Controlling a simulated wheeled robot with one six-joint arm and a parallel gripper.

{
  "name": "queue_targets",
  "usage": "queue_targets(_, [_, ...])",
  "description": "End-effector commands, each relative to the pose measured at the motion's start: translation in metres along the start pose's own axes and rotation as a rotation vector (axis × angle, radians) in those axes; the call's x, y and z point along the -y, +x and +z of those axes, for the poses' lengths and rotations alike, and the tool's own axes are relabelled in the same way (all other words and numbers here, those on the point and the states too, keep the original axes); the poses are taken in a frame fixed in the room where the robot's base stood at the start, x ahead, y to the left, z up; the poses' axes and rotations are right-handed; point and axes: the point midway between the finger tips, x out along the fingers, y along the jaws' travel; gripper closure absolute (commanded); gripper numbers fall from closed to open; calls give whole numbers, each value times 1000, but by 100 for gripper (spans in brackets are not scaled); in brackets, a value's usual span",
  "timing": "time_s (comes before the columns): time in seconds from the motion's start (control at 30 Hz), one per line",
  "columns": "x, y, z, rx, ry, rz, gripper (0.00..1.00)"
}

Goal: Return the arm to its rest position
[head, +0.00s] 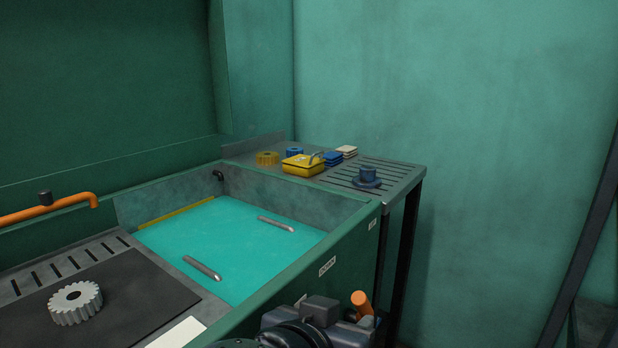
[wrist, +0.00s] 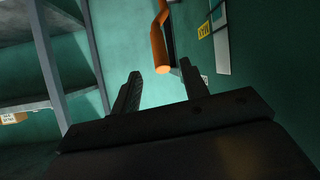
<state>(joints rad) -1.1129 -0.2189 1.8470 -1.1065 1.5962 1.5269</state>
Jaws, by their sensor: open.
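My gripper (wrist: 158,82) shows in the wrist view with its two dark fingers apart and nothing between them. Beyond the fingertips an orange pipe or handle (wrist: 157,45) hangs in front of a teal wall, apart from the fingers as far as I can tell. In the head view, part of my arm shows at the bottom centre, low in front of the sink bench. The fingers are not visible there.
A sink basin (head: 160,252) with teal liquid fills the bench. A grey gear (head: 75,303) lies on the dark mat at left. Yellow and blue parts, a yellow box (head: 303,165) and a blue flanged piece (head: 367,178) stand on the right-hand rack. Shelving (wrist: 50,60) shows at left in the wrist view.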

Motion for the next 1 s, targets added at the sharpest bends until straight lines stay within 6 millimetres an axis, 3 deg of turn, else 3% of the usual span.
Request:
queue_targets(0.23, [0, -27, -1, 0, -2, -4, 58])
queue_targets(1.0, [-1, 62, 1, 0, 3, 4, 58])
